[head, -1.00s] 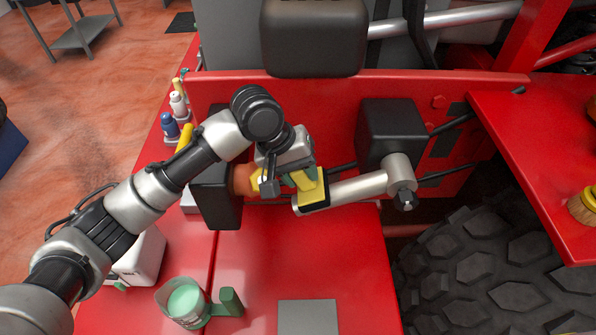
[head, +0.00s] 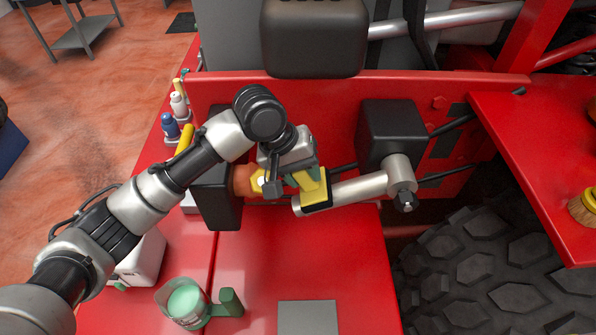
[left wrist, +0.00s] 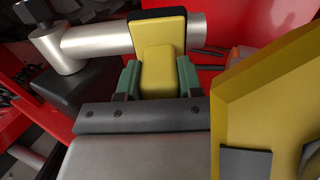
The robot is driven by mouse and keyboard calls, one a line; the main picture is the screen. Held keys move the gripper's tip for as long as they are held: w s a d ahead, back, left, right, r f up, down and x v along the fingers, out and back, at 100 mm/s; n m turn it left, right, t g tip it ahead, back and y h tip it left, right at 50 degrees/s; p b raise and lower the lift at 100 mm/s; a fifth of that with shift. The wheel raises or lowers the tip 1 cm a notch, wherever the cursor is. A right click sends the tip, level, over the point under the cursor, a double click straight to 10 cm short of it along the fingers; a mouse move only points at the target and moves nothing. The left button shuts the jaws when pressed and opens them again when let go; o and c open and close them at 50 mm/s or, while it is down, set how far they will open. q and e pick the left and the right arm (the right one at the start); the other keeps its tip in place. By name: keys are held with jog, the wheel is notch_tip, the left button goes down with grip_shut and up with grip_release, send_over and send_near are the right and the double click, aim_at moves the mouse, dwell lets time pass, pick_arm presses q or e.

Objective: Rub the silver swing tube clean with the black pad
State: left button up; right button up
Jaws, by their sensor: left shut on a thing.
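The silver swing tube (head: 358,190) runs from the middle of the head view to an upright silver joint (head: 401,175) at its right end. My left gripper (head: 304,181) is shut on the yellow handle of the black pad (head: 318,207). The pad lies across the left part of the tube and seems to touch it; the exact contact is hidden. In the left wrist view, green fingertips clasp the yellow handle (left wrist: 158,72), with the pad's black edge (left wrist: 143,14) against the tube (left wrist: 100,42). My right gripper is out of view.
A black block (head: 218,195) stands left of the gripper and another (head: 391,132) behind the joint. A green-handled jug (head: 186,303), small bottles (head: 179,104) and a brush (head: 583,206) lie farther out. The red surface in front is mostly clear.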

pick_arm(q)
jog(key=shift+d+r, duration=0.1)
jog(key=shift+d, duration=0.1)
jog(key=shift+a, duration=0.15)
jog(key=shift+s+a+f, duration=0.1)
jog(key=shift+a+f, duration=0.35)
jog(key=shift+a, duration=0.05)
jog(key=shift+s+f, duration=0.1)
jog(key=shift+f, duration=0.1)
jog(key=shift+f, duration=0.1)
jog(key=shift+d+r, duration=0.1)
jog(key=shift+r, duration=0.3)
jog(key=shift+w, duration=0.25)
dwell(0.6)
jog(key=shift+r, duration=0.15)
jog(key=shift+d+r, duration=0.2)
jog(key=shift+d, duration=0.15)
